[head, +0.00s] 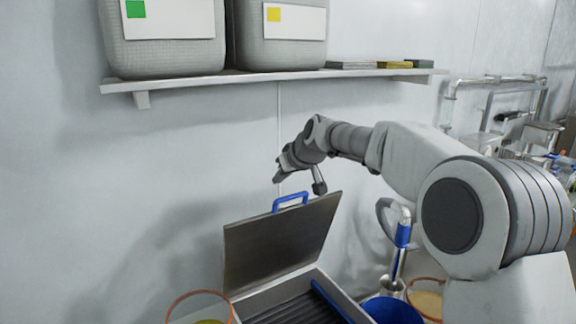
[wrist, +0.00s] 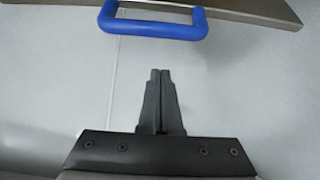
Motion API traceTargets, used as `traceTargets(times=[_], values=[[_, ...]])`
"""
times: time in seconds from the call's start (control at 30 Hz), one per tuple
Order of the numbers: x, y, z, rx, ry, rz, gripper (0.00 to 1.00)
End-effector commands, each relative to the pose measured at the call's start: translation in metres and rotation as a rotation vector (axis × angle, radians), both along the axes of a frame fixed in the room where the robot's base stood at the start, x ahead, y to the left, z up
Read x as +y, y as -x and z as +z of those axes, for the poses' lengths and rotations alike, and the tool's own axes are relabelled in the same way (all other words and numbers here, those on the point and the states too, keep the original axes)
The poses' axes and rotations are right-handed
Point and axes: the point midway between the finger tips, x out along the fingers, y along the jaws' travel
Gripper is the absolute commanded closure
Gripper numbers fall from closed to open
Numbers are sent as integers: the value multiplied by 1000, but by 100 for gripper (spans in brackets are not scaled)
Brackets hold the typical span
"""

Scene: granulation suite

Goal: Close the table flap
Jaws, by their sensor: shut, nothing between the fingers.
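The table flap (head: 275,243) is a dark metal panel standing raised and tilted over an open metal box (head: 326,277) in the head view. A blue handle (head: 290,201) is fixed on its top edge. In the wrist view, the handle (wrist: 153,24) shows at the top, with a strip of the flap (wrist: 240,9) behind it. My gripper (head: 278,178) is shut and empty, a little above the handle and apart from it. In the wrist view, the fingers of my gripper (wrist: 161,72) are together and point toward the handle with a gap between.
A shelf (head: 270,77) with two grey containers (head: 165,55) runs along the wall above my gripper. A blue bucket (head: 392,311) and a bowl with an orange rim (head: 428,298) stand right of the box. Another orange-rimmed bowl (head: 200,294) is at its left.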

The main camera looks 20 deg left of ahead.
Motion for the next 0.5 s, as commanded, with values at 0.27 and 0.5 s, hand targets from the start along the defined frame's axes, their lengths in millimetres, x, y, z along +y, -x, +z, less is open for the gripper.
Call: traceTargets(times=[0.27, 0.5], values=[[-22, 17, -11, -2, 1, -2, 100], [-28, 23, -15, -2, 0, -1, 100]])
